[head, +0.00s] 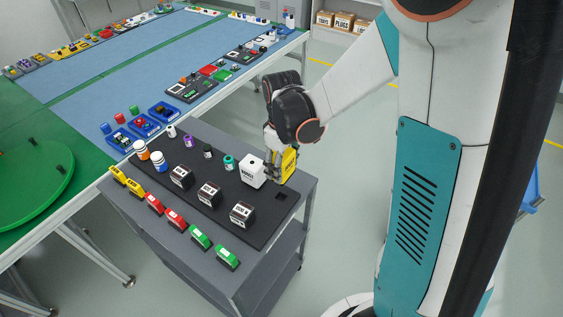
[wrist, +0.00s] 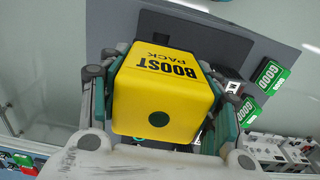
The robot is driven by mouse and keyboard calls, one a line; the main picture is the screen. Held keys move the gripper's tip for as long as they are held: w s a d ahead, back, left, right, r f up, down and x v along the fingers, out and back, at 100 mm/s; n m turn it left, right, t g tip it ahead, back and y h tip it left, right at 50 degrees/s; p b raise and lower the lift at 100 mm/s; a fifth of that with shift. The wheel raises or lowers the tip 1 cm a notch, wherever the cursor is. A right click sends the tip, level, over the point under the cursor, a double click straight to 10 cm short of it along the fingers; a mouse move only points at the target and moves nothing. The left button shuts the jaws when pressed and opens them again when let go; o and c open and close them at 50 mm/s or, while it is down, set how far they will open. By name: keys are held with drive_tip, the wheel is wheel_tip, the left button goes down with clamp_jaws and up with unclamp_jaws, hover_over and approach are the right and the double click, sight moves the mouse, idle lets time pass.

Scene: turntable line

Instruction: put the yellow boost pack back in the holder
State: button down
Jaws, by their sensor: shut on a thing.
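The yellow boost pack (head: 289,164) is in my gripper (head: 275,167), above the right end of the dark board on the cart. In the wrist view the pack (wrist: 160,95) fills the middle, with its BOOST PACK label and a dark round mark showing. The fingers of my gripper (wrist: 166,88) press on it from both sides. A dark square recess (head: 282,196), which looks like the holder, is empty in the board below and in front of the pack. A white box (head: 252,171) stands just left of the gripper. I cannot tell the pack's exact height above the board.
Black-and-white boxes (head: 209,194) and small bottles (head: 158,161) stand on the dark board (head: 262,228). Red, yellow and green pieces (head: 200,237) line the cart's front edge. A long blue-topped table (head: 110,75) and a green turntable (head: 30,180) lie beyond and left.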

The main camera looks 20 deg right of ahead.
drive_tip(key=shift+f+b, duration=2.75)
drive_tip(key=shift+f, duration=1.05)
drive_tip(key=shift+f+b, duration=1.25)
drive_tip(key=shift+f, duration=0.1)
drive_tip(key=shift+c, duration=2.3)
unclamp_jaws()
drive_tip(key=shift+r, duration=0.1)
wheel_tip(320, 180, up, 12)
drive_tip(key=shift+s, duration=0.1)
drive_tip(key=s+r+m+t, duration=0.3)
drive_tip(key=s, duration=0.4)
drive_tip(key=s+r+m+t, duration=0.4)
drive_tip(key=s, duration=0.3)
drive_tip(key=shift+s, duration=0.35)
